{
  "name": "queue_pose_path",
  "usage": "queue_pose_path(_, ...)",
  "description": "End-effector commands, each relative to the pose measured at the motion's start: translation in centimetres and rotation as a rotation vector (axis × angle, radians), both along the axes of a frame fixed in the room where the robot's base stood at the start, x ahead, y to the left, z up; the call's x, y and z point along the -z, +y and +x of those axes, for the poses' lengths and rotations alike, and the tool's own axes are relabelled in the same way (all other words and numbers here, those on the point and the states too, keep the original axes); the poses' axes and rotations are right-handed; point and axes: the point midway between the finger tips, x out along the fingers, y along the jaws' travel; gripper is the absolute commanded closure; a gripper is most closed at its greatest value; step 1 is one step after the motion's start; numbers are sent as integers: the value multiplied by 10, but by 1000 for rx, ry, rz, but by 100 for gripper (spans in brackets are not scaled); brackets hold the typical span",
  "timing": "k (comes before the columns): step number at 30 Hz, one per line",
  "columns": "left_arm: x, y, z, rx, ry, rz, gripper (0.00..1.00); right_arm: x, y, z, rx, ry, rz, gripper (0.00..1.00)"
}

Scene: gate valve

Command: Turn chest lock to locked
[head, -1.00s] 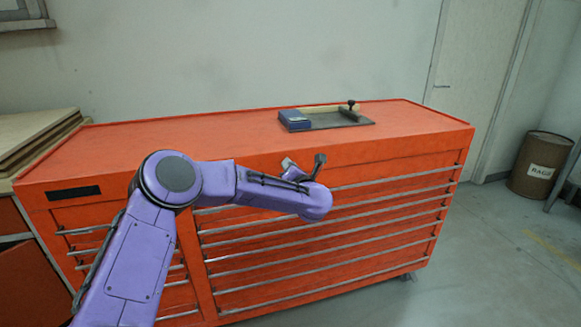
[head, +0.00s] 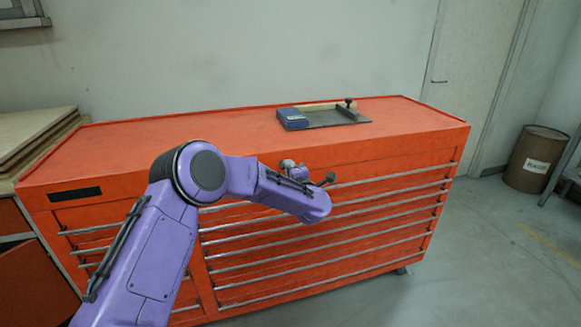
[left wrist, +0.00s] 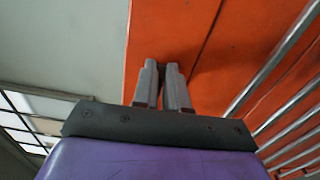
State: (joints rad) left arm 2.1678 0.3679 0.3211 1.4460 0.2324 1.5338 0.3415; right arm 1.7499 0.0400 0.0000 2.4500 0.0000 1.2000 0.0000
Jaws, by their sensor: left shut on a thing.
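The orange tool chest (head: 222,149) stands across the head view, with its front face and drawers toward me. My left gripper (head: 306,174) is at the upper front of the chest, mostly behind my own wrist. In the left wrist view, the two grey fingers of my left gripper (left wrist: 162,76) point at the orange front and close on the chest lock (left wrist: 162,66). Only a small dark bit of the lock shows between the fingertips. Its setting cannot be read. The lock is hidden in the head view. My right gripper is in neither view.
A dark tray (head: 335,118) with a blue box (head: 293,119) lies on the chest top. Drawer handles stick out below the gripper. Boards (head: 35,140) lie at the left. A brown drum (head: 537,160) stands at the right.

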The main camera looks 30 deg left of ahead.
Motion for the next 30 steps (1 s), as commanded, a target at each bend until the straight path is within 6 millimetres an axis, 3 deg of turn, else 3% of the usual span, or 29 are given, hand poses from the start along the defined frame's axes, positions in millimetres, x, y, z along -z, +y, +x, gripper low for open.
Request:
queue_pose_path(20, 3, 0, -1, -2, 52, 39, 100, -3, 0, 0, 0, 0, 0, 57)
queue_pose_path(21, 3, 0, -1, -2, 51, 38, 84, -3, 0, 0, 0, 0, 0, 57)
queue_pose_path(23, 3, 0, -1, -2, 51, 38, 66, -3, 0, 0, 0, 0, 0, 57)
queue_pose_path(30, 2, -1, 0, 0, 49, 39, 66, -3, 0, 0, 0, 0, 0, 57)
